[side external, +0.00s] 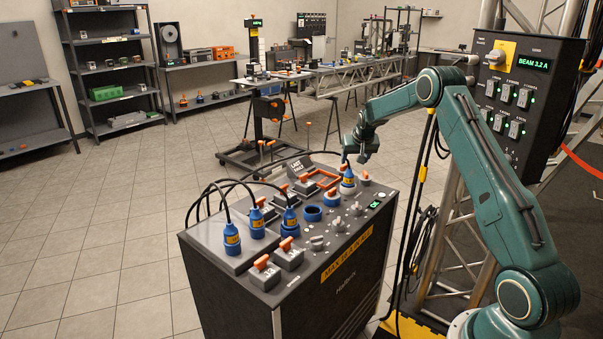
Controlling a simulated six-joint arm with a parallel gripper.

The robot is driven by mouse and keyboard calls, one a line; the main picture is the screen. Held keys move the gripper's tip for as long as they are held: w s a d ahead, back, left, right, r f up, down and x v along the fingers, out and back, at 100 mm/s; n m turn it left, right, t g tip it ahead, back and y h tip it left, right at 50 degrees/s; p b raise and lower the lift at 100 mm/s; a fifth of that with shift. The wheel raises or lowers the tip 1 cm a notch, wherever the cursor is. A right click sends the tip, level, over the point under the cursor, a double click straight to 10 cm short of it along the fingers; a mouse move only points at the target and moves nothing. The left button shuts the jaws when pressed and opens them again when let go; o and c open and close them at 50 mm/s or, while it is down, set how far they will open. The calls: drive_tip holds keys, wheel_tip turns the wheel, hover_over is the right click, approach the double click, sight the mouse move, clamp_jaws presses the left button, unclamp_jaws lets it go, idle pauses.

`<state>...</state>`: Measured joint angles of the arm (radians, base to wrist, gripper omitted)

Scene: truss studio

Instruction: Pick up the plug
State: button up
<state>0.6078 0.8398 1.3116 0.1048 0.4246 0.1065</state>
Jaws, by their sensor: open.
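One plug (348,178) stands upright towards the back right of the panel, just below my gripper (356,157). The other plugs stand to the left: a left one (231,236), a middle one (257,221) and a right one (290,217). My gripper is open and points down over the back right plug. It looks empty; whether its fingers touch the plug's top or cable is too small to tell.
Empty blue sockets (313,213) lie between the plugs. A control box (527,85) hangs on the right. The floor at left is clear.

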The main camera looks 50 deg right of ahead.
sight(350, 171)
drive_tip(key=shift+x, duration=3.15)
drive_tip(key=shift+x, duration=2.6)
drive_tip(key=shift+c, duration=0.2)
drive_tip(key=c, duration=1.2)
drive_tip(key=shift+r, duration=0.1)
wheel_tip(350, 171, up, 20)
